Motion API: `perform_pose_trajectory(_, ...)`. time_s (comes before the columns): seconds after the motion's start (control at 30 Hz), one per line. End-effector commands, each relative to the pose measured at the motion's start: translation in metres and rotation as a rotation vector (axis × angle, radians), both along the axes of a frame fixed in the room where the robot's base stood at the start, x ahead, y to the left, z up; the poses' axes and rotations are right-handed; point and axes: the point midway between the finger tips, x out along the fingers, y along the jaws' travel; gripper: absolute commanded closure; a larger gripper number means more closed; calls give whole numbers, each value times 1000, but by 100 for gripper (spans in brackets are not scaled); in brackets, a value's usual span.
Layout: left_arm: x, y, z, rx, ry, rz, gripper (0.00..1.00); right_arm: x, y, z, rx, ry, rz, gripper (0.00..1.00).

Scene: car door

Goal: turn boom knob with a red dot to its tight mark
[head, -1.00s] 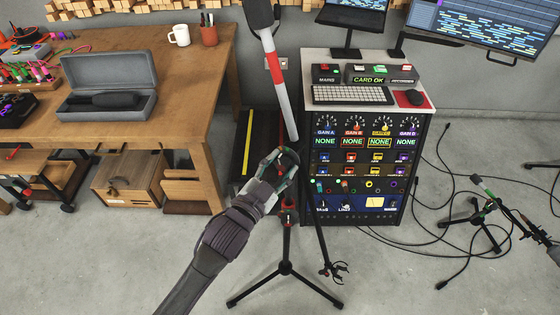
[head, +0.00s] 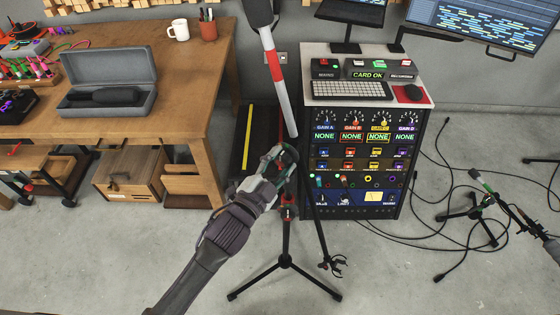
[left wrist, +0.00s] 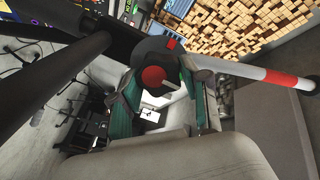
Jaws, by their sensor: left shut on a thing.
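The boom knob (left wrist: 150,92) shows its red dot (left wrist: 153,76) in the left wrist view, with a pale pointer line beside it. A dark collar behind it bears a red mark (left wrist: 173,43); I cannot tell if this is the tight mark. My left gripper (head: 282,158) is shut on the knob, its green-padded fingers on either side of it. In the head view the hand hides the knob at the top of the stand. The red-and-white boom (head: 274,66) rises from there, carrying a dark microphone.
The tripod stand (head: 286,240) spreads its legs on open floor. A rack (head: 312,190) of dials stands close right of it. A wooden workbench (head: 205,110) is at left. Cables and a smaller microphone stand (head: 480,215) are at right.

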Motion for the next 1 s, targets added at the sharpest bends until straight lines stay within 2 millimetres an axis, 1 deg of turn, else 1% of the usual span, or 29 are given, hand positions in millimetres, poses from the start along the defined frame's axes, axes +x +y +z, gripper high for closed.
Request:
perform_pose_trajectory(0.07,0,0,0,1,-1,-1,89,0,0,0,0,0,0,9)
perform_pose_trajectory(0.1,0,0,0,1,0,0,49,0,0,0,0,0,0,9)
perform_pose_trajectory(0.17,0,0,0,1,0,0,39,0,0,0,0,0,0,9)
perform_pose_trajectory(0.2,0,0,0,0,0,0,32,0,0,0,0,0,0,9)
perform_pose_trajectory(0.23,0,0,0,0,0,0,29,0,0,0,0,0,0,9)
perform_pose_trajectory(0.53,-1,0,0,-1,0,0,29,0,-1,0,-1,0,1,9)
perform_pose_trajectory(0.63,-7,4,-1,1,3,0,29,0,-1,0,-1,0,1,9)
perform_pose_trajectory(0.77,-24,14,-1,1,3,0,29,0,-1,0,-1,0,1,9)
perform_pose_trajectory(1.0,-70,40,-2,1,4,0,29,0,-1,0,-1,0,0,9)
